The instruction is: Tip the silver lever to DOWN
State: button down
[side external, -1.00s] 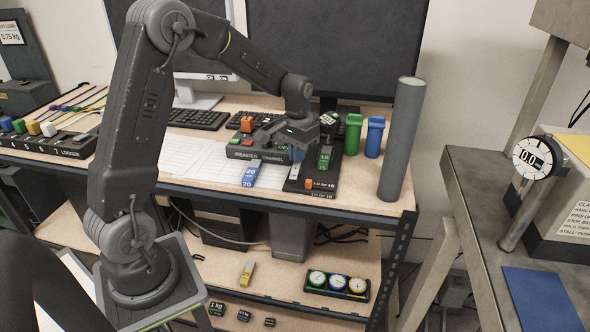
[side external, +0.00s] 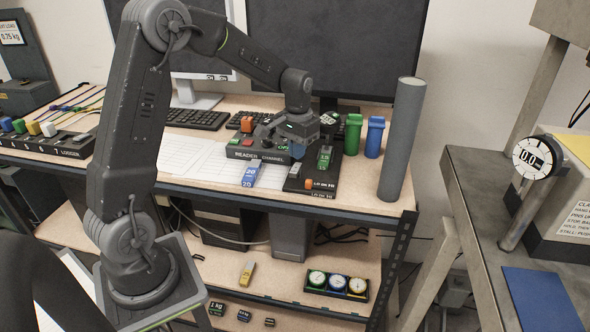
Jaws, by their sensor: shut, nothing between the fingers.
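A dark box labelled READER CHANNEL (side external: 258,155) sits on the workbench, with an orange block (side external: 247,124) at its back left and a green patch on its top. I cannot make out the silver lever for certain; my gripper and wrist cover part of the box's top. A small grey piece (side external: 295,171) shows on the dark panel to the right of the box, but I cannot tell what it is. Contact between the fingers and anything is unclear.
Blue blocks marked 20 (side external: 250,175) stand in front of the box. A dark panel (side external: 325,192) holds a green block (side external: 324,157) on the right. Green (side external: 353,135) and blue (side external: 374,138) cylinders and a tall grey tube (side external: 402,140) stand further right. Keyboards and monitors are behind.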

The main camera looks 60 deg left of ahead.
aim_at(298, 165)
jog(key=shift+r, duration=2.5)
jog(key=s+d+r+m+t, duration=0.1)
jog(key=s+d+r+t, duration=0.1)
jog(key=s+d+r, duration=0.6)
jog(key=s+d+m+t, duration=0.1)
jog(key=s+d, duration=0.3)
jog(key=s, duration=0.2)
jog(key=s+d+m+t, duration=0.1)
jog(key=s+d+t, duration=0.1)
jog(key=s+d, duration=0.2)
jog(key=s, duration=0.3)
jog(key=shift+s+f+t, duration=0.2)
jog(key=shift+f+t, duration=0.1)
jog(key=shift+f, duration=0.05)
